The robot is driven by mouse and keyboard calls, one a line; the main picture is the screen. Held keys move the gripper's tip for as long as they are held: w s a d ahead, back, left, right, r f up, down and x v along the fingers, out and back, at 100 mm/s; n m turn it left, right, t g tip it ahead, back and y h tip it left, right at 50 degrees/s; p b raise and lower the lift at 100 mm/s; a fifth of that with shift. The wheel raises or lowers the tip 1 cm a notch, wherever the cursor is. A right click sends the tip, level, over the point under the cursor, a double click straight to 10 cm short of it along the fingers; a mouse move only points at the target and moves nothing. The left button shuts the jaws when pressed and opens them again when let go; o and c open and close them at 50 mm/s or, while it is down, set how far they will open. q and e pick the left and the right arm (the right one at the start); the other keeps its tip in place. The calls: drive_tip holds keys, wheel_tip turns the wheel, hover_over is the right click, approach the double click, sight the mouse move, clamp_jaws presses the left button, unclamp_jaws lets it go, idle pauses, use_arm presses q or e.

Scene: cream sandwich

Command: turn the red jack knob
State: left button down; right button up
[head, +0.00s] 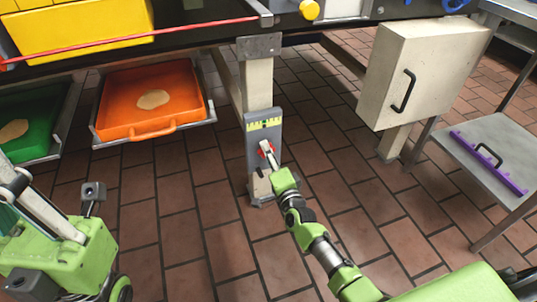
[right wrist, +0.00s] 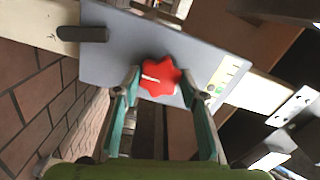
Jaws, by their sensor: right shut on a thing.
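The red jack knob (right wrist: 160,76) is a lobed red knob with a white line, set on a grey plate (right wrist: 110,55). In the head view the plate (head: 251,131) is on the table leg, and a little of the red knob shows beside my right gripper (head: 270,155). In the right wrist view the two fingers of my right gripper (right wrist: 160,88) are at either side of the knob, shut on it. A yellow-green level gauge (head: 264,124) sits on the plate above the knob. My left arm shows at the left edge of the head view, but I cannot make out its fingers.
An orange tray (head: 112,118) and a green tray (head: 45,125) hang under the table at left, each with a pale round piece. A cream cabinet (head: 440,60) with a black handle hangs at right, near a grey shelf (head: 480,135) holding a purple bar. The tiled floor is clear.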

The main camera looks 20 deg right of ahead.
drive_tip(key=o, duration=1.1)
drive_tip(key=shift+o, duration=0.2)
drive_tip(key=s, duration=1.2)
drive_tip(key=shift+d, duration=0.25)
